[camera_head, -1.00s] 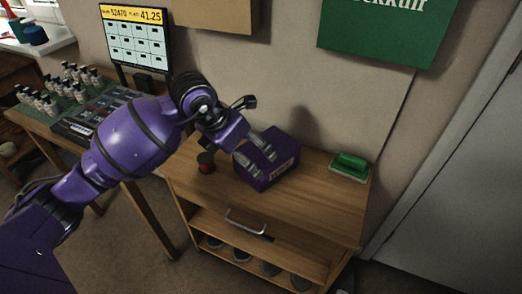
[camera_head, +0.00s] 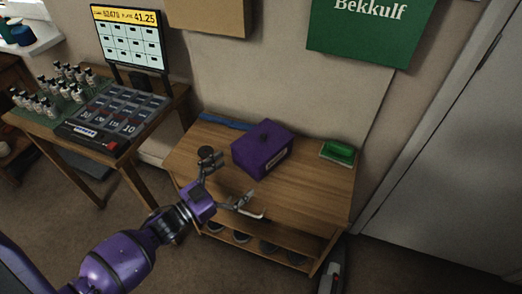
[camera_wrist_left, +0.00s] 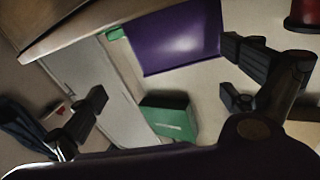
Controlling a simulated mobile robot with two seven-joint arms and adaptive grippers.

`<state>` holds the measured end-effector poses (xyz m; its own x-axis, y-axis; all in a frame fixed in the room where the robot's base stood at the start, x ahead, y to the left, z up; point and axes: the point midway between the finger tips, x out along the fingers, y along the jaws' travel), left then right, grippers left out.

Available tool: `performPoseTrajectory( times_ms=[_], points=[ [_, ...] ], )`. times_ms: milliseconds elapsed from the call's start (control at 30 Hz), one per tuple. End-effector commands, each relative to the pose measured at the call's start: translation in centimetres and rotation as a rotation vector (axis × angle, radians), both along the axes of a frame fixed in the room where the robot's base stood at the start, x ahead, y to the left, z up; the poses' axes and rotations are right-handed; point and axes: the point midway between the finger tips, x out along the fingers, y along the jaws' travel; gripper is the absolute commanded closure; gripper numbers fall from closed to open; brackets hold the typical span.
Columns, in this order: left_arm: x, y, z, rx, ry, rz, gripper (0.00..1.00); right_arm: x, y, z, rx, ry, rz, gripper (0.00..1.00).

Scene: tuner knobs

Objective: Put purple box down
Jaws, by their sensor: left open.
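The purple box (camera_head: 262,152) stands on the wooden cabinet top near the wall, with a dark knob on its lid and a pale label on its front. It also shows in the left wrist view (camera_wrist_left: 176,42), beyond the fingers. My left gripper (camera_head: 226,182) is open and empty in front of the box, over the cabinet's front edge and apart from the box. Its spread fingers also show in the left wrist view (camera_wrist_left: 165,78). My right gripper is in neither view.
A table with bottles and a keypad device (camera_head: 112,118) stands left.

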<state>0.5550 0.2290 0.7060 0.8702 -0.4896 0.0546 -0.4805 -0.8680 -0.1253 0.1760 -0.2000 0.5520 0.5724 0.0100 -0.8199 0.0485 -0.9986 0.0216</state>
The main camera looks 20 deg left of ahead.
Motion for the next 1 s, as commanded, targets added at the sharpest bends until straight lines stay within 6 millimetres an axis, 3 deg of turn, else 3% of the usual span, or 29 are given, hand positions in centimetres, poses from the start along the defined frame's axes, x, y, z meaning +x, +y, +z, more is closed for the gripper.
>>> performPoseTrajectory(
  times_ms=[67,167,700,1000],
  points=[
    [0.6,1.4,-0.9,-0.058,0.063,0.055,0.0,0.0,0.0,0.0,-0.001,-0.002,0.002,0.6],
    [1.3,1.9,-1.4,-0.088,0.104,0.087,0.0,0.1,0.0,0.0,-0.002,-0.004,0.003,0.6],
    [7.6,-0.7,-1.0,-0.09,0.105,0.085,0.0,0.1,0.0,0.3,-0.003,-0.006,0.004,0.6],
    [8.2,-1.0,-1.1,-0.088,0.107,0.085,0.0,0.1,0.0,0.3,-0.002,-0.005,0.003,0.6]
  ],
)
